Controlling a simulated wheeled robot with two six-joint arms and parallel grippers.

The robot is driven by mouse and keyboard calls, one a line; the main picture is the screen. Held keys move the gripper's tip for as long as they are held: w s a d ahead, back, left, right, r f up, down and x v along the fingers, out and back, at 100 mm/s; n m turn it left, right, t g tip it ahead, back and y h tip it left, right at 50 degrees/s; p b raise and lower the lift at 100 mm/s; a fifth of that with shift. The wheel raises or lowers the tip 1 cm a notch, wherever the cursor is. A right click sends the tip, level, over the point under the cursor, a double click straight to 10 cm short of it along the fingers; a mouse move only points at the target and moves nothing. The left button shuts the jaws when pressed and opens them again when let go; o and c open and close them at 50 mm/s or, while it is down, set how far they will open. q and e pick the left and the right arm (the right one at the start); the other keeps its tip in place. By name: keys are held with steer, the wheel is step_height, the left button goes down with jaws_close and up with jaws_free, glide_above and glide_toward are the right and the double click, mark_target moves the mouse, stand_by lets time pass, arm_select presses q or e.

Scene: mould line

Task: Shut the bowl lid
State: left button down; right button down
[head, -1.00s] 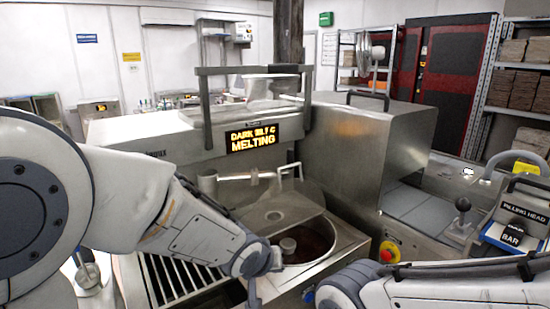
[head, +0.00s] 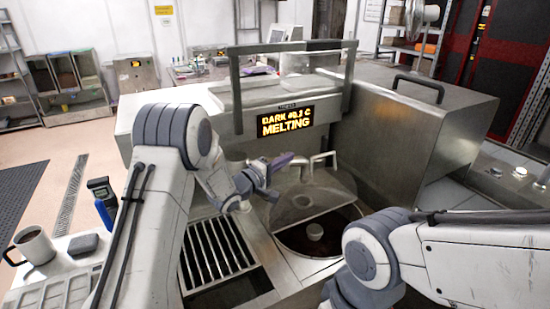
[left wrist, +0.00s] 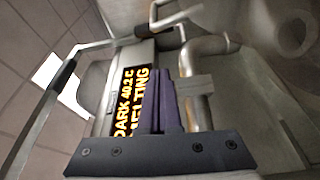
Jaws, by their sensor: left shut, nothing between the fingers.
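The melting bowl (head: 338,239) is set into the steel machine in the head view, with dark contents and a round hub (head: 315,231) showing at the front. The grey metal lid (head: 312,200) is at the bowl's rear; the front part of the bowl is uncovered. My left gripper (head: 284,161) is shut and empty, to the left of the lid and above the machine's top. Its purple fingers (left wrist: 166,105) show in the left wrist view, beside a bent metal pipe (left wrist: 205,80). My right gripper is out of view.
The lit display panel (head: 285,121) is on the housing behind the bowl. A slatted grate (head: 215,255) lies left of the bowl, and a large steel hood (head: 425,125) stands to the right. A mug (head: 36,247) stands at far left.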

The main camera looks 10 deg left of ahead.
mark_target(300, 160)
arm_select(q)
steer(key=p+x, duration=0.2)
steer(key=x, duration=0.4)
steer(key=shift+w+d+r, duration=0.15)
steer(key=shift+d, duration=0.1)
steer(key=s, duration=0.1)
steer(key=s+d+p, duration=0.2)
steer(key=shift+s+f, duration=0.25)
steer(key=shift+f, duration=0.05)
